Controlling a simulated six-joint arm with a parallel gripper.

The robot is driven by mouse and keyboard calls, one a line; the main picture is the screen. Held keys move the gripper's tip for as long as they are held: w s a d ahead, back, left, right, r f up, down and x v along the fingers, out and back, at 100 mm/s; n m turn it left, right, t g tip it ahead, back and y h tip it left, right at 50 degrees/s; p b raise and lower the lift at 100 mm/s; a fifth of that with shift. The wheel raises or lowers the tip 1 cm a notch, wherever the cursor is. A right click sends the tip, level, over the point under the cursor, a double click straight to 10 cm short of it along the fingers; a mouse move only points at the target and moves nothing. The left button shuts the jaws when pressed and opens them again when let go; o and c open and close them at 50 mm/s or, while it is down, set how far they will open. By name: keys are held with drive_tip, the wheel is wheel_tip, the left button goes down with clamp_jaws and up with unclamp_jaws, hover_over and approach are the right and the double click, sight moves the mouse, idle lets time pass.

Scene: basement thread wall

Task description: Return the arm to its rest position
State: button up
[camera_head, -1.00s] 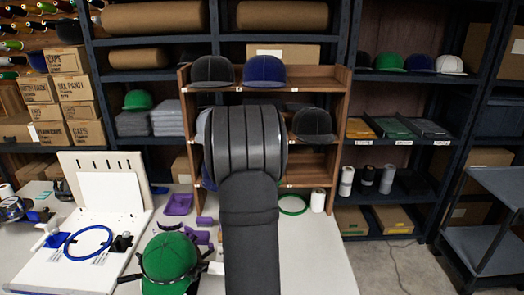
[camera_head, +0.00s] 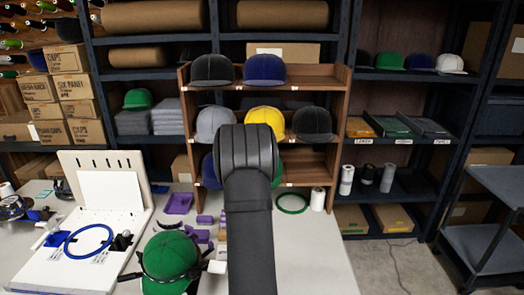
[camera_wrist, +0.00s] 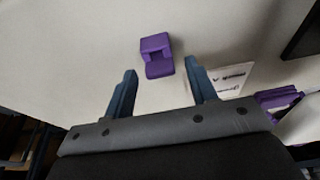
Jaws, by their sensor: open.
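My arm stands upright in front of the wooden cap rack in the head view; my gripper is hidden there. In the wrist view my gripper (camera_wrist: 162,92) is open, its two blue-grey fingers wide apart with nothing between them. A purple block (camera_wrist: 157,55) lies on the pale table beyond the fingertips, apart from them. A green cap (camera_head: 169,258) sits at the table's front, left of my arm, with dark clamp-like parts and a white piece around it.
The wooden rack (camera_head: 342,110) holds several caps, including a yellow cap (camera_head: 265,121). A white board (camera_head: 105,215) with a blue ring (camera_head: 89,241) stands left. A purple tray (camera_head: 178,204), purple pieces and a green ring (camera_head: 293,203) lie on the table (camera_head: 315,255). Its right front is clear.

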drive_tip(key=shift+x, duration=0.75)
drive_tip(key=shift+w+r, duration=0.1)
drive_tip(key=shift+r, duration=0.2)
wheel_tip(320, 180, up, 4)
drive_tip(key=shift+f, duration=0.1)
drive_tip(key=s+d+r, duration=0.5)
drive_tip(key=d+r, duration=0.2)
drive_tip(key=d, duration=0.3)
drive_tip(key=w+a+r+n, duration=0.1)
drive_tip(key=w+a+r, duration=0.3)
drive_tip(key=a, duration=0.3)
drive_tip(key=w+a+r+n, duration=0.1)
drive_tip(key=w+a+r, duration=0.3)
drive_tip(key=a, duration=0.4)
drive_tip(key=w+a+r+n+t, duration=0.1)
drive_tip(key=w+a+r+n, duration=0.1)
drive_tip(key=w+a+r, duration=0.2)
drive_tip(key=a+r, duration=0.2)
drive_tip(key=a, duration=0.2)
drive_tip(key=shift+r+y, duration=0.25)
drive_tip(key=shift+y, duration=0.15)
